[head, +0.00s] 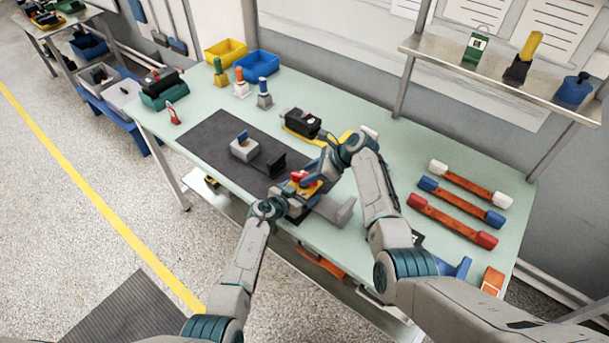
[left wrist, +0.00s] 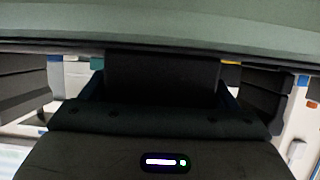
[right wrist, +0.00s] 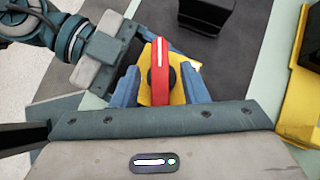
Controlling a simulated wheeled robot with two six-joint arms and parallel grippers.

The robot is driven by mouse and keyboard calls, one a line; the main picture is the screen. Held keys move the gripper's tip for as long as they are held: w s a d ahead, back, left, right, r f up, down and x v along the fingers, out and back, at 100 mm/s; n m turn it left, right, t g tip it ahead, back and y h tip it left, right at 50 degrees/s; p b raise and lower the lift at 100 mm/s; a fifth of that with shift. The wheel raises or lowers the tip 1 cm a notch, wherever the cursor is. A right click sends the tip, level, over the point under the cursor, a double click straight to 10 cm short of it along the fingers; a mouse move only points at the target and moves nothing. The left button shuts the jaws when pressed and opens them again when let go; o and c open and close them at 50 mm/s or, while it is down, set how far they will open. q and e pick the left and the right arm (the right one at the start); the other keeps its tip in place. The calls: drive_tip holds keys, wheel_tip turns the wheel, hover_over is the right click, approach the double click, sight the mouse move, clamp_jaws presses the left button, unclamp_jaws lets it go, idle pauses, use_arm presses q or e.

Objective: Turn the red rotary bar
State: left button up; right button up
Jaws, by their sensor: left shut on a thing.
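The red rotary bar (right wrist: 162,72) sits on a yellow plate (right wrist: 148,62) at the near edge of the dark mat. In the head view the bar (head: 301,176) is partly covered by my arms. My right gripper (right wrist: 160,92) is over it, its blue fingers apart on either side of the bar, with gaps showing. My left gripper (head: 290,204) comes in from the left, low beside the yellow plate, and is shut on the unit that carries the bar. Its grip point is hidden; the left wrist view shows mostly dark surfaces.
A grey block with a blue lever (head: 244,150) and a black block (head: 272,164) stand on the dark mat (head: 205,141). A black device (head: 301,123) lies behind. Three coloured-end bars, including a red-ended one (head: 452,221), lie at right. A shelf (head: 500,68) overhangs the back right.

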drive_tip(key=shift+x, duration=1.25)
clamp_jaws()
drive_tip(key=shift+n+g, duration=1.2)
drive_tip(key=shift+n, duration=0.3)
unclamp_jaws()
drive_tip(key=shift+d, duration=0.1)
